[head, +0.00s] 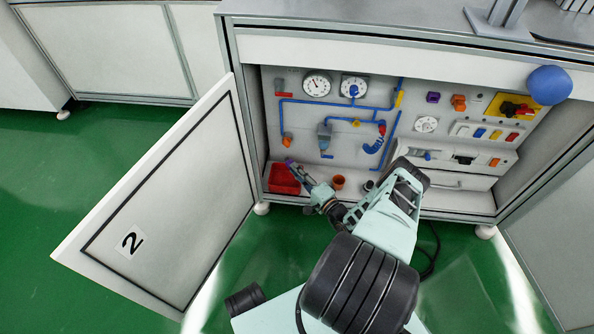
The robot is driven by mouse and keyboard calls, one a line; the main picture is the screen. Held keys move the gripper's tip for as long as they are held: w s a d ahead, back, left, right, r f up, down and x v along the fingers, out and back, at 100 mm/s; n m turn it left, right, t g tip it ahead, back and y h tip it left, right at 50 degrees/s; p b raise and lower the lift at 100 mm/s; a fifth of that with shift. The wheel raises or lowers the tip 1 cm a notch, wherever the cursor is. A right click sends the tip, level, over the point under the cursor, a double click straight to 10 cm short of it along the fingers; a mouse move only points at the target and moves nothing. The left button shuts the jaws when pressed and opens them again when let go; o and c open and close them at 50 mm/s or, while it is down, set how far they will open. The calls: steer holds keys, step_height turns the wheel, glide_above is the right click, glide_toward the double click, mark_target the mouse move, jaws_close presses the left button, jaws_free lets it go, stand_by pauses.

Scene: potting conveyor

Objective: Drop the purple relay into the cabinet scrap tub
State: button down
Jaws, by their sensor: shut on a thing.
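The red scrap tub (283,181) stands on the cabinet floor at the left, just inside the open door. My gripper (294,167) reaches in from the lower right and is over the tub's right side. It is shut on a small purple piece, the purple relay (288,162), of which only a bit shows at the fingertips. The relay appears to be at or just above the tub's rim; the exact height cannot be told. Another purple block (433,97) sits on the back panel at the upper right. The tub's inside is mostly hidden.
The cabinet door (165,205) marked 2 stands open at the left. An orange-brown pot (338,182) stands right of the tub. Blue pipes (330,104), gauges (317,85) and switches cover the back panel. A blue ball (549,85) is at the upper right.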

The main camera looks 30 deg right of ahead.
steer(key=shift+f+b, duration=0.35)
steer(key=shift+f, duration=0.45)
steer(key=c, duration=1.8)
jaws_free()
steer(key=shift+o, duration=0.2)
steer(key=s+d, duration=0.1)
steer(key=s, duration=0.6)
steer(key=shift+s+d, duration=0.2)
steer(key=shift+d, duration=0.05)
